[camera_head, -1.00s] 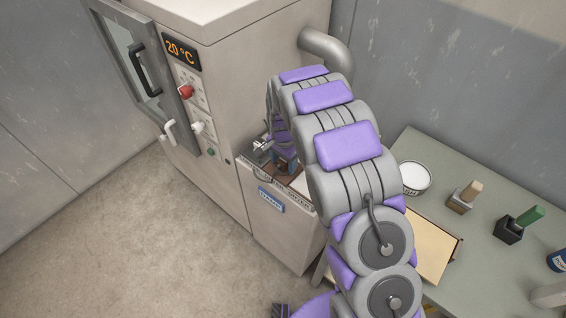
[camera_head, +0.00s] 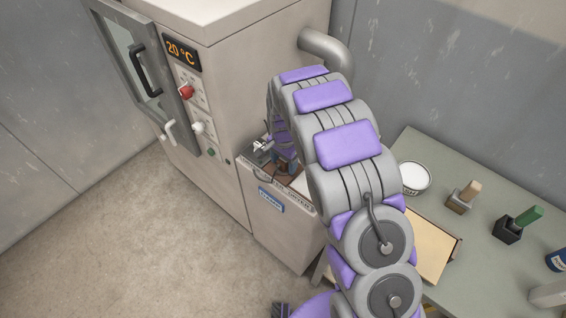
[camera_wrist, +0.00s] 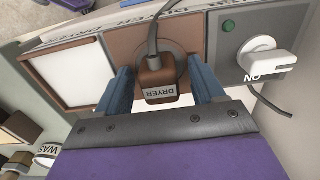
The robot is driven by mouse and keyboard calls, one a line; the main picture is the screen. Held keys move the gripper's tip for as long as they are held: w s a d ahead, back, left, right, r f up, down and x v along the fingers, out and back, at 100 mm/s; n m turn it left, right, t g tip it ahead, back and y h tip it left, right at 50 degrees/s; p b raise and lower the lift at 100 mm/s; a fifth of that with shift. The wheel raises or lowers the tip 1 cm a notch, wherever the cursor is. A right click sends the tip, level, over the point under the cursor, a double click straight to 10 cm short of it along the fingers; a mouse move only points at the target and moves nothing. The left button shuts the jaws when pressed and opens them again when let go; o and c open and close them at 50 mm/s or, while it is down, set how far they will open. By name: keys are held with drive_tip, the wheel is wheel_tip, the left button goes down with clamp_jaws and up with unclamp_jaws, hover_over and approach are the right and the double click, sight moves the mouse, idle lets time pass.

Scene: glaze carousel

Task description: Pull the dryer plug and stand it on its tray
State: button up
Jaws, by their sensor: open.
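The dryer plug (camera_wrist: 159,80) is a brown block marked DRYER with a grey cable at its top. In the wrist view it is in front of a round socket plate (camera_wrist: 178,57) on a brown panel (camera_wrist: 126,42). My gripper (camera_wrist: 161,76) is open, with one blue finger on each side of the plug. I cannot tell whether the fingers touch it. A pale, dark-framed rectangle (camera_wrist: 70,73) lies left of the panel; I cannot tell whether it is the plug's tray. In the head view my arm hides most of the plug and gripper.
A white switch (camera_wrist: 262,60) marked ON and a green lamp (camera_wrist: 228,26) are right of the plug. The dryer cabinet (camera_head: 235,90) shows 20 °C. A green table (camera_head: 440,165) holds a white tub (camera_head: 414,178) and block-mounted handles (camera_head: 464,196). The floor at left is clear.

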drive_tip(key=shift+c, duration=0.3)
idle(0.4)
clamp_jaws()
idle(0.4)
drive_tip(key=shift+r+p, duration=0.15)
drive_tip(key=shift+p, duration=0.15)
drive_tip(key=shift+r+p, duration=1.15)
drive_tip(key=shift+r, duration=1.75)
drive_tip(key=shift+s+d+p, duration=0.15)
drive_tip(key=shift+s+d, duration=0.95)
drive_tip(key=shift+d, duration=0.3)
drive_tip(key=shift+s+d+p, duration=0.1)
drive_tip(key=shift+s+d, duration=1)
drive_tip(key=shift+d, duration=0.35)
drive_tip(key=shift+s+d+p, duration=0.15)
drive_tip(key=shift+s+d, duration=0.95)
drive_tip(key=shift+d, duration=0.3)
drive_tip(key=shift+f, duration=0.2)
